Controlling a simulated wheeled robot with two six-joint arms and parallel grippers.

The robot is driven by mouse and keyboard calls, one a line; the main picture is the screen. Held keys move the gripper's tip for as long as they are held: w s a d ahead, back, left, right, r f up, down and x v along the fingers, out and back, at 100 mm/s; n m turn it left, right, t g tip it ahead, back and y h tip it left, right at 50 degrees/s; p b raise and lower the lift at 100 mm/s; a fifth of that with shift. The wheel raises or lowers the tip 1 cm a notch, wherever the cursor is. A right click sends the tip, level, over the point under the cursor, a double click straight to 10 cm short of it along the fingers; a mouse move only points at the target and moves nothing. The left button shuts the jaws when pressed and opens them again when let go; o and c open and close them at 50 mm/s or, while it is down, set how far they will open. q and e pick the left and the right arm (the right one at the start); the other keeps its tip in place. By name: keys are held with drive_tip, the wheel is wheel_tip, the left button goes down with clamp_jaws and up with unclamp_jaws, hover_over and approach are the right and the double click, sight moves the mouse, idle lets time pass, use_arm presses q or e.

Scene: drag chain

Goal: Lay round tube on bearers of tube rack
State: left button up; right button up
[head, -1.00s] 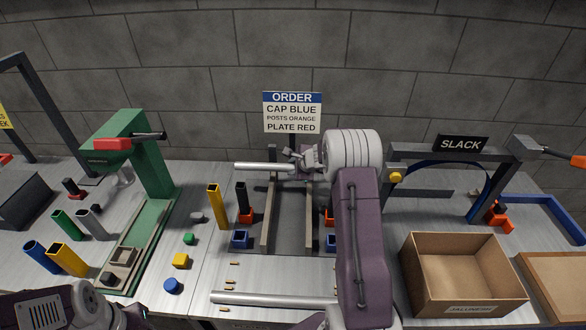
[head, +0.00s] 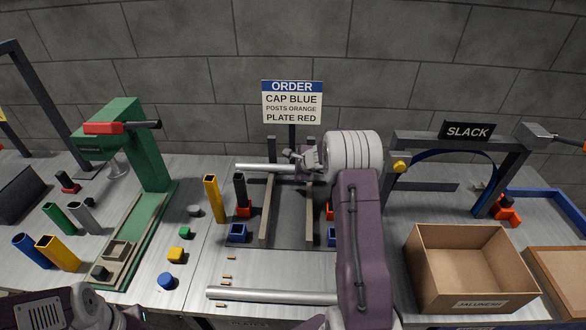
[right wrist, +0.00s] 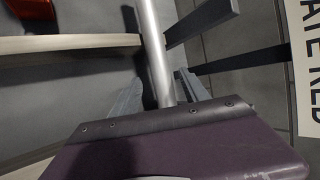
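The round tube (head: 264,167) is a smooth silver bar, roughly level, crossing left to right at the far end of the tube rack. The rack has two pale bearers (head: 267,212) running front to back, with dark uprights (head: 271,145) behind. My right gripper (head: 305,161) is around the tube, whose left part sticks out; the rest is hidden by the arm. In the right wrist view the tube (right wrist: 157,50) runs between the two fingers, above or across a bearer (right wrist: 70,45). I cannot tell whether it touches the bearers. My left gripper is not visible.
Another silver bar (head: 270,296) lies near the front edge. An open cardboard box (head: 470,265) and the SLACK frame (head: 455,145) are at the right.

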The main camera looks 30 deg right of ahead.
drive_tip(key=v, duration=0.9)
